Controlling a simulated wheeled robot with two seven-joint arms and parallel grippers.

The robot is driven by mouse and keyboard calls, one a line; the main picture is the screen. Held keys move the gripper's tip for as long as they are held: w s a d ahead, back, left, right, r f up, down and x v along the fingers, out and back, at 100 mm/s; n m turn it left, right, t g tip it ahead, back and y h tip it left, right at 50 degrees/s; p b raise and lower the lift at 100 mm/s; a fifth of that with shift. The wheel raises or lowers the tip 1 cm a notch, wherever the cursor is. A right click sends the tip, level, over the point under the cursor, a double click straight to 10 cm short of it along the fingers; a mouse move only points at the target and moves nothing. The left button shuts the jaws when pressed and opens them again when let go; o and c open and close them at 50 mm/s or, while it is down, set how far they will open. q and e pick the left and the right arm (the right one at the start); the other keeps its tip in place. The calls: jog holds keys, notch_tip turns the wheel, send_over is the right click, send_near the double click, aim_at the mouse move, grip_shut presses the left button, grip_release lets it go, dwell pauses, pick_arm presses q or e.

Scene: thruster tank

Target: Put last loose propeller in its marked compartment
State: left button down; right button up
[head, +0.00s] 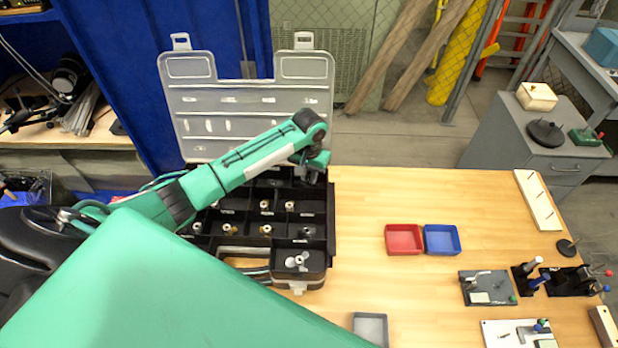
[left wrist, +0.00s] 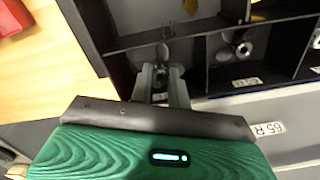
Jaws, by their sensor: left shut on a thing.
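My left gripper (head: 312,172) is at the top right corner of the black compartment case (head: 331,225). In the left wrist view its two grey fingers (left wrist: 162,82) are shut on a small grey propeller (left wrist: 162,55), down inside a corner compartment. The propeller is largely hidden between the fingers, so I cannot tell whether it touches the compartment floor. The neighbouring compartment holds a grey propeller with a metal hub (left wrist: 241,44) and has a white label on its edge. My right gripper is not in view.
The case's clear lid (head: 203,105) stands open behind it. Several propellers sit in other compartments, one grey (head: 297,260) at the front right. A red bin (head: 404,239) and a blue bin (head: 442,239) stand on the wooden table, with a grey tray (head: 370,328) nearer. Table between is clear.

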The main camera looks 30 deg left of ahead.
pick_arm(q)
jog(key=shift+f, duration=1.35)
jog(key=c, duration=1.3)
grip_release()
jog(key=shift+f, duration=0.1)
jog(key=shift+c, duration=0.2)
jog(key=shift+r, duration=0.4)
notch_tip(320, 180, up, 12)
jog(key=b, duration=0.2)
jog(key=shift+f, duration=0.25)
jog(key=shift+f, duration=0.1)
